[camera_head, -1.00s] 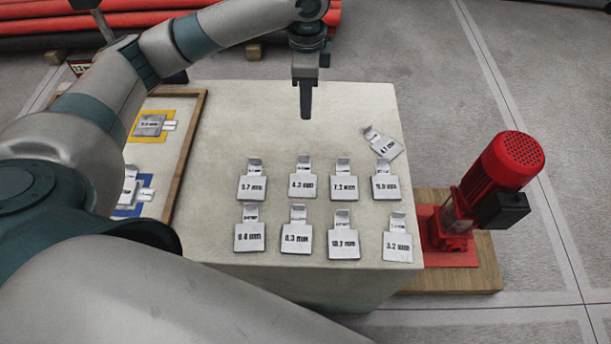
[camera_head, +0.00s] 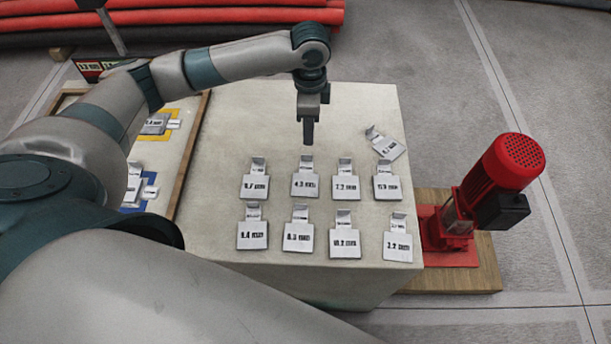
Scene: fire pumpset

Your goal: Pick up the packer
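The packers are light grey metal plates with bent tabs and printed mm labels. They lie in two rows on the pale block: the back row has plates such as the one marked about 4.3 mm (camera_head: 305,184), and the front row includes one marked about 8.3 mm (camera_head: 298,236). One tilted plate (camera_head: 390,148) lies apart at the back right. My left gripper (camera_head: 308,140) points down just behind and above the 4.3 mm plate's tab, apart from it. Its fingers show edge-on, so their opening is hidden. No plate shows in it. My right gripper is out of view.
A wood-edged tray (camera_head: 186,165) with more plates on yellow and blue patches lies at left. A red pump motor (camera_head: 505,165) on a wooden base (camera_head: 465,280) stands at right. Red pipes (camera_head: 225,18) lie behind.

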